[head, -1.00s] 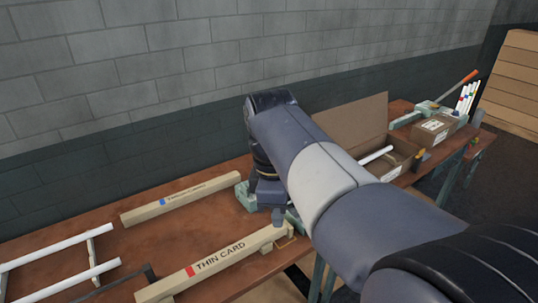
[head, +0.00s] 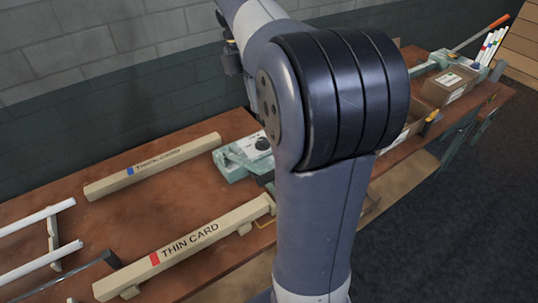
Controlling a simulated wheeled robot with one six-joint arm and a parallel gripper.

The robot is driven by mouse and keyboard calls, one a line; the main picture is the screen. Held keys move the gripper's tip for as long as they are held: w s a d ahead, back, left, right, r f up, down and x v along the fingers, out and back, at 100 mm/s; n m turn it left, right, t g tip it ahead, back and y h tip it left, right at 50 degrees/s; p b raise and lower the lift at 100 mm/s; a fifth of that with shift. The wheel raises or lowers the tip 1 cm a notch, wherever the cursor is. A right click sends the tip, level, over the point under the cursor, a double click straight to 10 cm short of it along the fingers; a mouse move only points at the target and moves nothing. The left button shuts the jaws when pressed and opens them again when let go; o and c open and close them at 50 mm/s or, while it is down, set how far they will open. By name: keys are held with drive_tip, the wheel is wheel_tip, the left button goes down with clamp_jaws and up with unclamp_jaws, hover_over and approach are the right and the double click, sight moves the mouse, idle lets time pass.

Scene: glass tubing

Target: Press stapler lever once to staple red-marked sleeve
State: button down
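The red-marked sleeve (head: 200,243) is a long beige box labelled THIN CARD, lying on the front of the brown table. Its right end is near a small bracket, below and right of the stapler. Dark parts of my wrist or gripper (head: 231,58) show at the top, above and apart from the device; the fingertips are not clear.
A blue-marked beige box (head: 152,168) lies behind the red-marked one. White tubes (head: 40,262) rest on a rack at left. A grey wall stands behind.

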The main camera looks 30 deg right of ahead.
drive_tip(key=x, duration=1.4)
drive_tip(key=shift+f, duration=0.2)
